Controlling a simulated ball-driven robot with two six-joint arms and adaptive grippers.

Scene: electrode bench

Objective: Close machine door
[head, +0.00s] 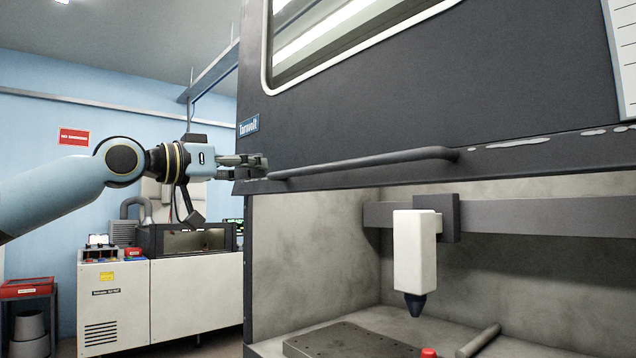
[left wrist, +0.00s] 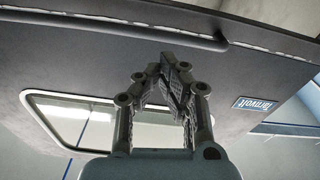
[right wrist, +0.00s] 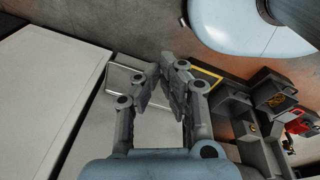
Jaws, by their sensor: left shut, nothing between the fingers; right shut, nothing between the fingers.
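The machine door (head: 400,105) is a dark grey panel with a window, raised above the open work chamber in the head view. A dark bar handle (head: 365,163) runs along its lower edge. My left gripper (head: 262,162) is shut and empty at the door's lower left corner, close to the handle's left end; I cannot tell whether it touches. In the left wrist view the shut fingers (left wrist: 172,75) show in front of the door (left wrist: 85,65), with the handle (left wrist: 120,25) beyond them. My right gripper (right wrist: 168,75) is shut and empty, seen only in the right wrist view.
The open chamber holds a white tool head (head: 415,250) with a dark tip, a dark plate (head: 350,342), a red knob (head: 428,352) and a grey rod (head: 480,340). A white cabinet (head: 195,290) stands at the back left. Dark bins (right wrist: 265,95) lie near my right gripper.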

